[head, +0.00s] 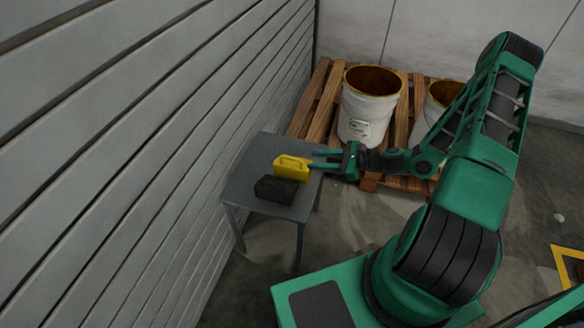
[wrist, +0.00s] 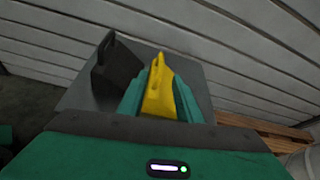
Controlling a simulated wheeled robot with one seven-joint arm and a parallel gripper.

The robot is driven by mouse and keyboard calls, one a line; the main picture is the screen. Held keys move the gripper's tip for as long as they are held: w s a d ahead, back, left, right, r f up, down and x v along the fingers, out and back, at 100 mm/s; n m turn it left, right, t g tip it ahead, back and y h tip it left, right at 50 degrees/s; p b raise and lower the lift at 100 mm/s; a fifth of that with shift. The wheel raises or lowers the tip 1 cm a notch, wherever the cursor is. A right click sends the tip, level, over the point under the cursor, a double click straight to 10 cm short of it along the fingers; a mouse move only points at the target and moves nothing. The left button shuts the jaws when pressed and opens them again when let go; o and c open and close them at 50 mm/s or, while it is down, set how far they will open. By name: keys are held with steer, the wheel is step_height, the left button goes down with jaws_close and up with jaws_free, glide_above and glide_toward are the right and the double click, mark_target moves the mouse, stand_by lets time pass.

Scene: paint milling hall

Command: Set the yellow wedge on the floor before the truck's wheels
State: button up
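The yellow wedge (head: 291,167), a block with a handle on top, stands on a small grey table (head: 243,181) against the slatted wall. My gripper (head: 314,160) reaches in from the right at the wedge's right end, its fingers apart. In the wrist view the yellow wedge (wrist: 159,88) shows between the two green fingers (wrist: 157,95), with little space on either side. Contact is hard to judge. The truck and its wheels are not in view.
A black wedge (head: 276,189) of similar shape stands close beside the yellow one, nearer the table's front. Behind are a wooden pallet (head: 314,103) and two white drums (head: 368,108) with yellow rims. A yellow floor marking (head: 562,268) lies at the right edge.

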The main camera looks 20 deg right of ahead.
mark_target(292, 159)
steer(key=x, duration=1)
steer(key=shift+w+a+f, duration=0.1)
steer(key=shift+w+a, duration=0.1)
steer(key=shift+w, duration=0.1)
jaws_close()
stand_by(1.1)
